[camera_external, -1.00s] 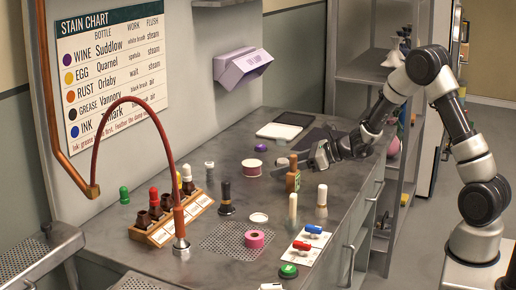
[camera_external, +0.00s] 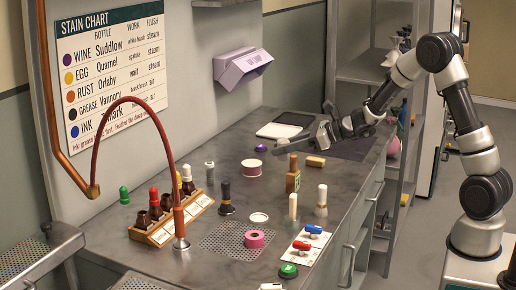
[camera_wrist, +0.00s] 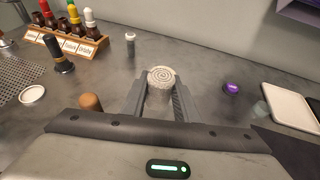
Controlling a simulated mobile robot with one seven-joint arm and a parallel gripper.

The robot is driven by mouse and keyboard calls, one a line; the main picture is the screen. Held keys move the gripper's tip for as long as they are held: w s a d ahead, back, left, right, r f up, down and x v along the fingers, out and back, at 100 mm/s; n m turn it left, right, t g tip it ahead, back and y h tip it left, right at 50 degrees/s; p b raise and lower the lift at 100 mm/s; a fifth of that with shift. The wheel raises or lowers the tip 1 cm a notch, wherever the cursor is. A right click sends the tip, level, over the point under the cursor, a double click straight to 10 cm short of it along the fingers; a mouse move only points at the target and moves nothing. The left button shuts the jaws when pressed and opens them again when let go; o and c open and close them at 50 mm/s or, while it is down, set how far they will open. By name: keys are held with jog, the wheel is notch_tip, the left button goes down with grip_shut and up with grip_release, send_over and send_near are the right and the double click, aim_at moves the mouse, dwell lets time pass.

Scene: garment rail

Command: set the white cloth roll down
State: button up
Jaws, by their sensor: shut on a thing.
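The white cloth roll (camera_wrist: 161,77) shows in the wrist view with its spiral end facing up, between the two fingers. My gripper (camera_wrist: 159,90) is shut on it. In the external view my gripper (camera_external: 283,147) is over the back part of the counter, fingers pointing left. There the roll is hard to make out at the fingertips. I cannot tell whether its underside touches the counter.
A round white-topped tub (camera_external: 251,168) stands left of my gripper, and a purple object (camera_external: 261,148) lies nearby. A white-topped tray (camera_external: 279,131) lies behind.

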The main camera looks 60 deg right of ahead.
jog(key=r, duration=0.1)
jog(key=w+r+p, duration=0.1)
jog(key=d+r, duration=0.1)
jog(key=r, duration=0.1)
jog(key=shift+w, duration=0.15)
jog(key=w+d+p, duration=0.3)
jog(key=w+d, duration=0.4)
send_over(266, 161)
notch_tip(266, 161, down, 6)
jog(key=shift+r+b, duration=0.25)
jog(key=shift+b, duration=0.15)
jog(key=shift+f+b, duration=0.7)
jog(key=shift+f, duration=1.8)
jog(key=o, duration=1.1)
jog(key=shift+r, duration=0.1)
